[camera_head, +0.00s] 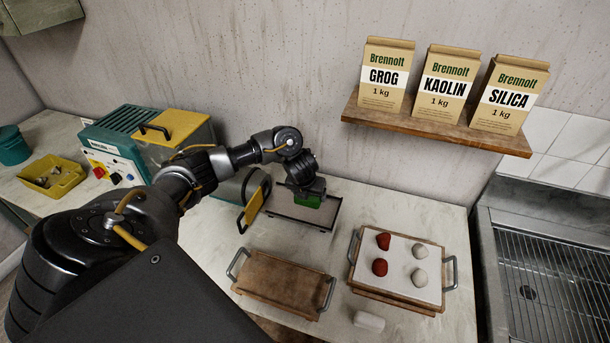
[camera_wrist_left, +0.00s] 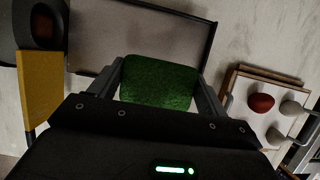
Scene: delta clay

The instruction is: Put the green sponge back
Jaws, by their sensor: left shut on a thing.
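The green sponge (camera_head: 308,201) is in my left gripper (camera_head: 308,196), over a shallow dark-rimmed tray (camera_head: 322,224) at the back of the counter. In the left wrist view the sponge (camera_wrist_left: 160,82) sits between the two fingers, which are shut on it, and the tray's grey floor (camera_wrist_left: 110,35) shows behind it. I cannot tell whether the sponge touches the tray. My right gripper is not in view.
A wooden board with handles (camera_head: 283,284) lies in front. Right of it, a white-topped board (camera_head: 400,262) bears red and pale lumps. A grey cylinder with a yellow door (camera_head: 252,208) stands left of the tray. A shelf (camera_head: 430,122) with three bags hangs above; a sink (camera_head: 550,290) is at right.

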